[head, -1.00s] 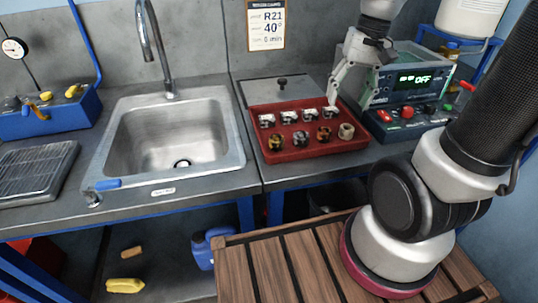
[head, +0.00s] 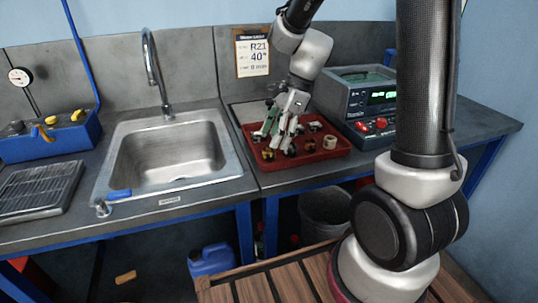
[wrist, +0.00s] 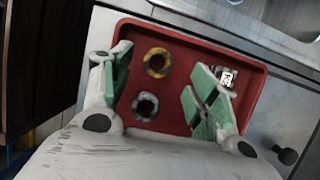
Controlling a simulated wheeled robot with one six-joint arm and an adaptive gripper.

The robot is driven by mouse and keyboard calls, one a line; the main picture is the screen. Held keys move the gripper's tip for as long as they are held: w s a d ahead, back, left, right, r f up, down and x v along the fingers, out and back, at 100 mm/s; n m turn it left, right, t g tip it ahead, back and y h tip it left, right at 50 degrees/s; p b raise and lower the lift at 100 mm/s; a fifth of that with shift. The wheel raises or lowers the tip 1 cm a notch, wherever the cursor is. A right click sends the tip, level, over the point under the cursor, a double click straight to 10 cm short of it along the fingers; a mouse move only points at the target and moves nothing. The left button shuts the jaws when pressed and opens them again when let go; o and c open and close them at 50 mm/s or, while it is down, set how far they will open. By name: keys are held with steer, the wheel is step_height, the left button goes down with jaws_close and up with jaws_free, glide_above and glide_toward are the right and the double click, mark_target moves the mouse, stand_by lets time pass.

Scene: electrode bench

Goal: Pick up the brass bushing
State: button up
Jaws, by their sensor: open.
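The brass bushing (head: 268,154) is a yellow ring at the front left of the red tray (head: 338,152). In the wrist view the brass bushing (wrist: 157,62) stands between the spread fingers, nearer the left one. My gripper (head: 277,138) points down over the left part of the tray; it also shows in the wrist view (wrist: 160,78). It is open and empty, with green finger pads. A dark grey ring (wrist: 145,105) is beside the brass one, also between the fingers. How high the fingertips are above the tray is unclear.
A copper-dark ring (head: 309,146) and a beige ring (head: 329,142) stand further right in the tray. A piece with a white label (wrist: 227,77) is by the right finger. The sink (head: 170,150) is left, the instrument box (head: 365,105) right.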

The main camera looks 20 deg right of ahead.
mark_target(270, 149)
steer(key=x, duration=0.4)
steer(key=shift+s+f, duration=0.15)
steer(key=c, duration=1.2)
